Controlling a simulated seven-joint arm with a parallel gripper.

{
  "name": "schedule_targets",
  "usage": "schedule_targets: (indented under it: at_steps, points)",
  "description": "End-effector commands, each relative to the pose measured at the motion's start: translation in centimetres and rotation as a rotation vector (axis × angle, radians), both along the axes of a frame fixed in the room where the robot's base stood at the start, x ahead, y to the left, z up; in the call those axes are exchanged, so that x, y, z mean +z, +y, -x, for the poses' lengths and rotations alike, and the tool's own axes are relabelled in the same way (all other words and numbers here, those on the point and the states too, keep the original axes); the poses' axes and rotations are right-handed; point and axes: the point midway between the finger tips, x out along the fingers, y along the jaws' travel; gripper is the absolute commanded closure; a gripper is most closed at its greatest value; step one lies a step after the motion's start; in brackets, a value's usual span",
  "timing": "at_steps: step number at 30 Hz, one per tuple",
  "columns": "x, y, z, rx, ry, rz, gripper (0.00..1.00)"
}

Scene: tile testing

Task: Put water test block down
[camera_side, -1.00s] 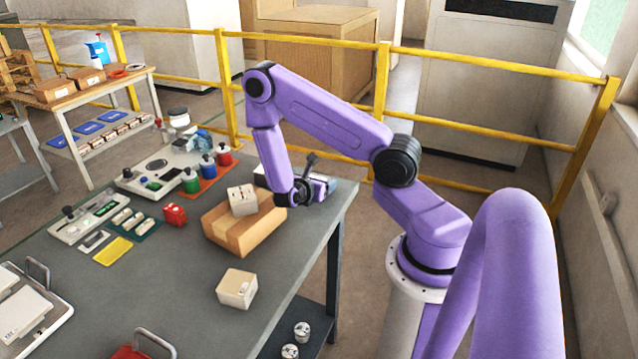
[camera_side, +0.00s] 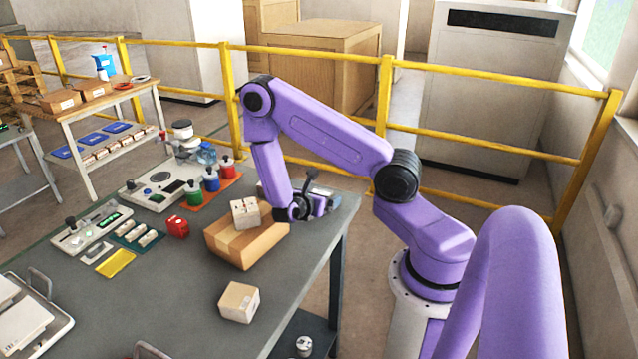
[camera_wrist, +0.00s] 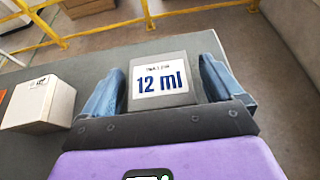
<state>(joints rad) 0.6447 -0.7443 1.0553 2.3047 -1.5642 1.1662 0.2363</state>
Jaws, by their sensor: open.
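In the wrist view, a dark grey block (camera_wrist: 166,52) with a white label reading "12 ml" sits between the two blue fingers of my gripper (camera_wrist: 158,78). The label faces the camera. The fingers are spread, one on each side of the block; I cannot tell whether they touch it. In the side view my gripper (camera_side: 312,200) is low at the right rear of the grey table (camera_side: 180,310), just right of a cardboard box. The block is mostly hidden there by the gripper and wrist, so its contact with the table is unclear.
The cardboard box (camera_side: 248,243) carries a small white block (camera_side: 245,213) close beside my gripper. A small carton (camera_side: 239,302) stands nearer the front. Red, blue and green jars (camera_side: 211,180) stand farther left. The table's right edge is close. A yellow railing (camera_side: 440,70) runs behind.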

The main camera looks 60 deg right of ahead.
Motion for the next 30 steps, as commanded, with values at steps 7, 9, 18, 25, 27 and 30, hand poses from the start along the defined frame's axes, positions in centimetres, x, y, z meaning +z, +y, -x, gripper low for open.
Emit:
schedule_targets:
  at_steps: [7, 9, 18, 25, 27, 30]
  points:
    - [3.1, 1.1, 0.0, -0.002, -0.005, -0.001, 0.06]
    - [4.0, 1.1, -0.1, -0.002, -0.005, -0.001, 0.06]
    - [6.8, 1.1, 0.0, -0.001, -0.002, 0.000, 0.06]
    - [7.9, 1.6, 0.0, -0.008, -0.021, -0.006, 0.06]
    - [8.5, 2.4, 0.0, -0.021, -0.056, -0.021, 0.06]
    - [9.8, 4.5, 0.3, -0.059, -0.136, -0.067, 0.06]
